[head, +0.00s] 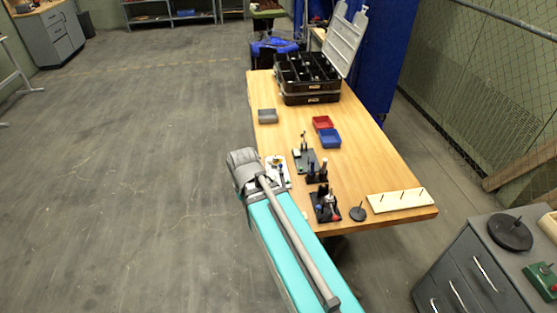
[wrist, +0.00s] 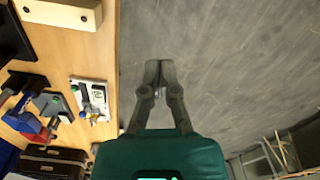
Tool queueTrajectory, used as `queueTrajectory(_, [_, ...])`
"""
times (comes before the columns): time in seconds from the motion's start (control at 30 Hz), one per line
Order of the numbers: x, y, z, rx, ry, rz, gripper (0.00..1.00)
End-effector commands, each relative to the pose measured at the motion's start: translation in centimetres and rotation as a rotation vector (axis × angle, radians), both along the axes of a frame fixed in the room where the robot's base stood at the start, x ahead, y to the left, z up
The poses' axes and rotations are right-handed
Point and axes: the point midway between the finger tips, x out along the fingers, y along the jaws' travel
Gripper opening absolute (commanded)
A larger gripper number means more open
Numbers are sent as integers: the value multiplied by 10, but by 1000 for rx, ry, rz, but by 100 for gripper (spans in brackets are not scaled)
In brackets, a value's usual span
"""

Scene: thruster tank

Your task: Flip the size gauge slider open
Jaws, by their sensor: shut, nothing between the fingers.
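A small white plate (head: 277,172) carrying a dark and metallic device lies at the table's left edge in the head view, partly hidden by my arm. It also shows in the wrist view (wrist: 90,97), left of my gripper, with a metal part and a green spot. It may be the size gauge; I cannot tell which part is its slider or how it stands. My gripper (wrist: 160,72) is shut and empty, over the grey floor just off the table edge, apart from the plate. I cannot make out my gripper in the head view.
Several dark-based fixtures, including one with a red part (head: 327,205), stand beside the plate on the wooden table (head: 385,165). A cream block with pegs (head: 398,200) lies at the near edge. Red (head: 322,123) and blue bins (head: 330,138) and a black organizer (head: 310,98) stand farther back.

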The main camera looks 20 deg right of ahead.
Motion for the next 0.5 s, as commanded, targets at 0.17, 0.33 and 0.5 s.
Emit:
queueTrajectory(0.17, [54,-30,3,9,-56,-23,0])
queueTrajectory(0.33, [121,-80,8,12,-141,-42,0])
queueTrajectory(0.5, [184,-142,14,5,-232,-64,0])
